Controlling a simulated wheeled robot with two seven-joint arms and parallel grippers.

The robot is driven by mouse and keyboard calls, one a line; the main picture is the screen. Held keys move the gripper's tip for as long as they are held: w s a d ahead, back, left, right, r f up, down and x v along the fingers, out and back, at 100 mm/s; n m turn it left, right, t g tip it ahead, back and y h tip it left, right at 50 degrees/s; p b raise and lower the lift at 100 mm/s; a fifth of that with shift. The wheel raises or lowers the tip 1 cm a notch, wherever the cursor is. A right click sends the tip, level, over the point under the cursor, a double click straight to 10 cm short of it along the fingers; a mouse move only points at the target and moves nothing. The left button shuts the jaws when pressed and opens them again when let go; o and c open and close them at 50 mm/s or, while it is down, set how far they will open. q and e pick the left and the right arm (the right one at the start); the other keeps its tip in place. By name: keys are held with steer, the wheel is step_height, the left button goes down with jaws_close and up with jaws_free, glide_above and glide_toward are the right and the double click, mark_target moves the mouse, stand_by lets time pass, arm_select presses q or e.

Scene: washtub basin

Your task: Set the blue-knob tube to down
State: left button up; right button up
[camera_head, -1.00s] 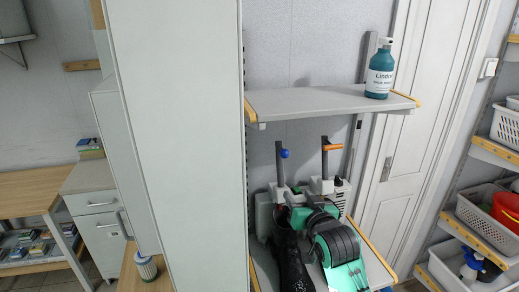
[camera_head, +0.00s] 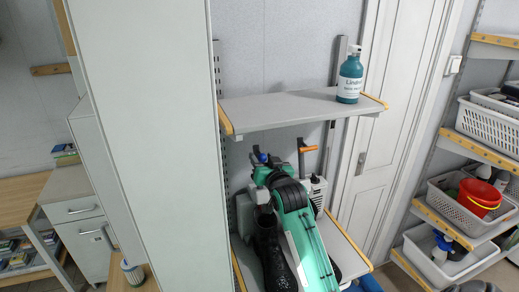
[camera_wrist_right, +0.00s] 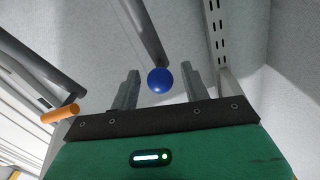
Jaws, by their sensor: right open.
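The blue knob (camera_head: 263,158) shows in the head view just beyond my right gripper (camera_head: 259,168), at the tip of my green right arm. In the right wrist view, the blue knob (camera_wrist_right: 160,80) appears between the two fingers of the open right gripper (camera_wrist_right: 160,91); I cannot tell whether they touch it. The grey tube (camera_wrist_right: 146,32) of the blue knob runs upward in that view. In the head view my arm hides most of this tube. My left gripper is not in view.
A second tube with an orange handle (camera_head: 308,149) stands just right of the blue knob. A shelf (camera_head: 290,110) with a teal bottle (camera_head: 349,78) is above. A black boot (camera_head: 268,250) stands beside my arm. A tall pale cabinet (camera_head: 145,130) is at left.

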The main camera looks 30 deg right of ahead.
steer(key=shift+p+x, duration=0.4)
steer(key=shift+x, duration=1.15)
